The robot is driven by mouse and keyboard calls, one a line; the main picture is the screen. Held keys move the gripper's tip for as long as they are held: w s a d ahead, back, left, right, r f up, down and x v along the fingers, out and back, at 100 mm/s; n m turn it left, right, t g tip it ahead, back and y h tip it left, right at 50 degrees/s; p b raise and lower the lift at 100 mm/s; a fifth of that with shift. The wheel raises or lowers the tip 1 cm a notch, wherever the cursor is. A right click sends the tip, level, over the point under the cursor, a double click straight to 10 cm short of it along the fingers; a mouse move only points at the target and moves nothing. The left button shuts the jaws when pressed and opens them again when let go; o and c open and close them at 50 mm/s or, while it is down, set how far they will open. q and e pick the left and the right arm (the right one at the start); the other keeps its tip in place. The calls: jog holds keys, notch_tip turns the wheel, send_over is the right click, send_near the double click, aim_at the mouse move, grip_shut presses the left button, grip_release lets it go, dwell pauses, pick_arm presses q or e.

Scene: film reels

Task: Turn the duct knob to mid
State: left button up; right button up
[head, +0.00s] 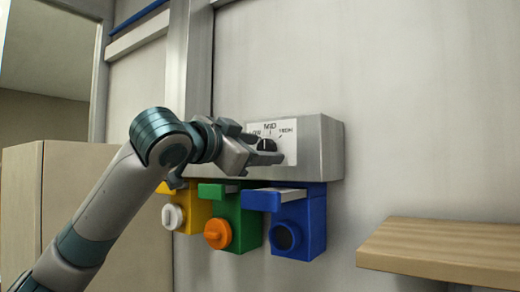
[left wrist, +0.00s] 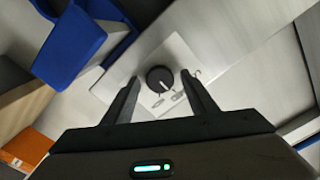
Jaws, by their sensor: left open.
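The duct knob (head: 267,144) is a dark round dial on a white plate (head: 290,128) with the marks MID at the top and another setting on each side. The plate is on the front of a grey metal box (head: 328,150) on the wall. In the left wrist view the knob (left wrist: 158,77) shows a pale pointer line; in the head view its pointer is too small to read. My left gripper (head: 262,157) is open in front of the plate. In the left wrist view its fingers (left wrist: 160,84) stand on either side of the knob, with gaps; contact does not show.
Below the box hang a yellow (head: 193,208), a green (head: 247,225) and a blue holder (head: 314,222) with round fronts. A wooden shelf (head: 440,250) juts out at the lower right. The wall right of the box is clear.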

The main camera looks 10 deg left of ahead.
pick_arm(q)
jog(key=shift+s+a+f+b, duration=0.1)
jog(key=shift+s+a+b, duration=0.15)
jog(key=shift+s+b, duration=0.25)
jog(key=b+v, duration=0.7)
jog(key=v, duration=0.9)
jog(key=shift+b, duration=0.3)
jog(key=shift+s, duration=0.1)
